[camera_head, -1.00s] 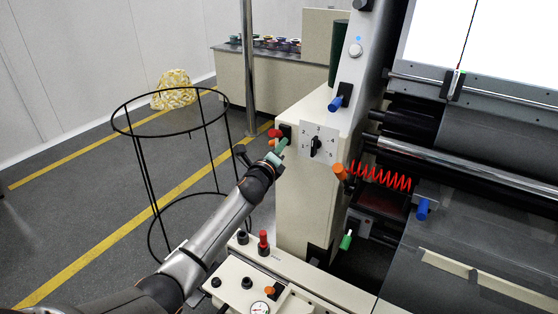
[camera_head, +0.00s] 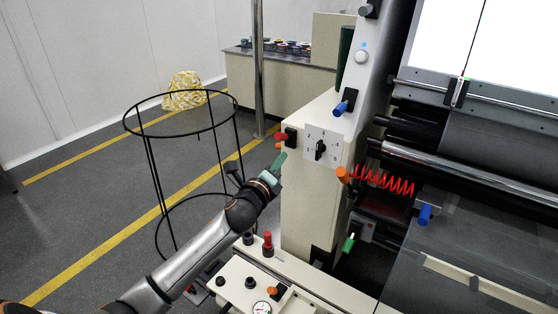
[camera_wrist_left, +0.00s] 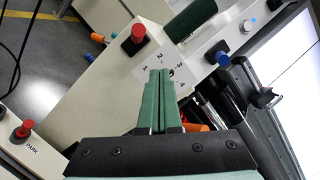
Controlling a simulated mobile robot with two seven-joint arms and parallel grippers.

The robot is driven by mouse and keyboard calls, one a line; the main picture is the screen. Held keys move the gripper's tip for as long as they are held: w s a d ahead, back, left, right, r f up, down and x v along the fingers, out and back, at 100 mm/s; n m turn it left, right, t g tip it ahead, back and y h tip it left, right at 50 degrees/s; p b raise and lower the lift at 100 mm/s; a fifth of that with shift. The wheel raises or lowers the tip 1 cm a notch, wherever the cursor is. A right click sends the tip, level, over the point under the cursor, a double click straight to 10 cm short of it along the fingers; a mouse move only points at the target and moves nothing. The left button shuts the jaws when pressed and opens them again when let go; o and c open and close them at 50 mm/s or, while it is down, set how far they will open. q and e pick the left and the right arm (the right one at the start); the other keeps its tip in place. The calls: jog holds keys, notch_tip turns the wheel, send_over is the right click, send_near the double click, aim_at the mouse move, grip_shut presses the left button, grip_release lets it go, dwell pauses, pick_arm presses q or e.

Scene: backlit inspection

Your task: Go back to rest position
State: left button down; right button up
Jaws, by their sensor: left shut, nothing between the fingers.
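My left gripper (camera_head: 279,162) has green fingers and is shut with nothing between them. In the head view it points up and right, in front of the left side of the cream machine cabinet (camera_head: 305,215). In the left wrist view the closed fingers (camera_wrist_left: 160,100) overlap the numbered dial plate (camera_wrist_left: 147,68), but I cannot tell the distance between them. The rotary dial (camera_head: 320,149) shows in full in the head view, right of the fingertips. My right gripper is in neither view.
A black wire hoop stand (camera_head: 150,190) stands left of my arm. A control panel (camera_head: 235,298) with knobs and a gauge lies below it. A red button (camera_head: 281,136) is near the fingertips. A metal pole (camera_head: 258,70) rises behind. Rollers and a red coil (camera_head: 385,181) are at right.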

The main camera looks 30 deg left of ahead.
pick_arm(q)
jog(key=shift+s+r, duration=0.1)
jog(key=shift+s, duration=0.15)
jog(key=s+d+f+n+g+h, duration=0.1)
jog(key=s+d+f+n+g, duration=0.15)
jog(key=s+f, duration=0.35)
jog(key=s+d+f+n+g+h, duration=0.1)
jog(key=s+d+f+n, duration=0.25)
jog(key=f, duration=0.45)
jog(key=s+d+f+n+g+h, duration=0.1)
jog(key=s+d+f+n, duration=0.3)
jog(key=f, duration=0.3)
jog(key=s+d+f+n+g, duration=0.1)
jog(key=s+d+f+n, duration=0.1)
jog(key=s, duration=0.4)
jog(key=s+d+f+n+g+h, duration=0.1)
jog(key=s+d+f+n, duration=0.1)
jog(key=s+f+n, duration=0.2)
jog(key=s+d+f+n+g, duration=0.2)
jog(key=s+n, duration=0.3)
jog(key=s, duration=0.4)
jog(key=shift+s+f+h, duration=0.3)
jog(key=shift+f, duration=0.6)
